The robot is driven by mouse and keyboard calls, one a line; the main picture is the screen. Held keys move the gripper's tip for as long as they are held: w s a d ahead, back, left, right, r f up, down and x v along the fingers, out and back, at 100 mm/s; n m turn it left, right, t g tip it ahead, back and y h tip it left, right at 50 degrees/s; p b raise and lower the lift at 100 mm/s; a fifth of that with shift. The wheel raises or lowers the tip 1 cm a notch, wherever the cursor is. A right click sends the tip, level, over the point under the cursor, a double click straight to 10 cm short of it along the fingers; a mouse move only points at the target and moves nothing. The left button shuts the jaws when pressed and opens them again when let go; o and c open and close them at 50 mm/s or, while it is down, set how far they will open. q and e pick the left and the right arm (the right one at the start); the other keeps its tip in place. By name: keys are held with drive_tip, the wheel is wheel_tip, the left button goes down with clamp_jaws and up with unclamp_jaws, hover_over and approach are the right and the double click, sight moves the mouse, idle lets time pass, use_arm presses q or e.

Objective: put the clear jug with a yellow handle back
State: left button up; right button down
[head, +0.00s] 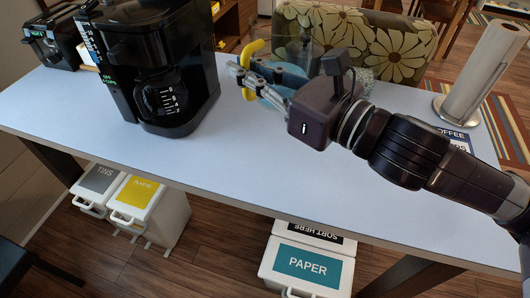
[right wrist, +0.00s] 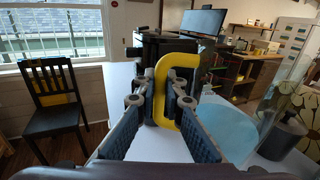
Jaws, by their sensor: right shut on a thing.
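The clear jug's yellow handle (head: 252,50) shows at the middle top of the head view, above the table. In the right wrist view the yellow handle (right wrist: 163,92) stands upright between my fingers. My right gripper (head: 240,80) is shut on the handle; its fingertips also show in the right wrist view (right wrist: 160,95). The jug's clear body is hard to make out, partly behind my gripper and against the patterned seat. I cannot tell whether its base touches the table. My left gripper is in neither view.
A black coffee machine (head: 130,40) with a glass pot stands left of my gripper on the pale table (head: 230,160). A round blue thing (right wrist: 230,130) lies beside the fingers. A paper roll (head: 485,70) stands at the right. The table's front middle is clear.

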wheel_tip(320, 180, down, 18)
drive_tip(key=b, duration=0.2)
drive_tip(key=shift+f, duration=0.2)
drive_tip(key=shift+f, duration=0.15)
drive_tip(key=c, duration=2)
unclamp_jaws()
drive_tip(key=shift+f, duration=0.1)
